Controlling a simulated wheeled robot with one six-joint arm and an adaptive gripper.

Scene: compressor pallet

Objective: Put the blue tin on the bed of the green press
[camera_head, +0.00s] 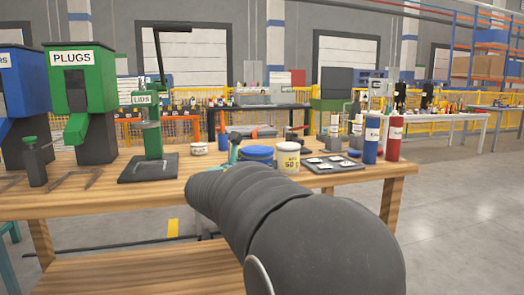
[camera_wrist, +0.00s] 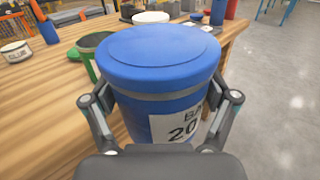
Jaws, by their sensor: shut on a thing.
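The blue tin (camera_wrist: 160,60) fills the middle of the wrist view, with a blue lid and a white label reading partly "BA 20". My gripper (camera_wrist: 162,95) is shut around its sides, one finger on the left and one on the right. The tin's lid also shows in the head view (camera_head: 257,152), just beyond my arm; its base is hidden, so I cannot tell if it touches the table. The green press (camera_head: 152,135), labelled "LIDS", stands to the left on the table. Its dark flat bed (camera_head: 135,172) looks empty, with a lever above.
On the wooden table (camera_head: 395,172), a white tin (camera_head: 288,158) and a dark tray (camera_head: 335,165) stand right of the blue tin. Blue and red cylinders (camera_head: 394,138) stand farther right. A small pot (camera_head: 198,149) sits near the press. A green PLUGS dispenser (camera_head: 82,80) stands left.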

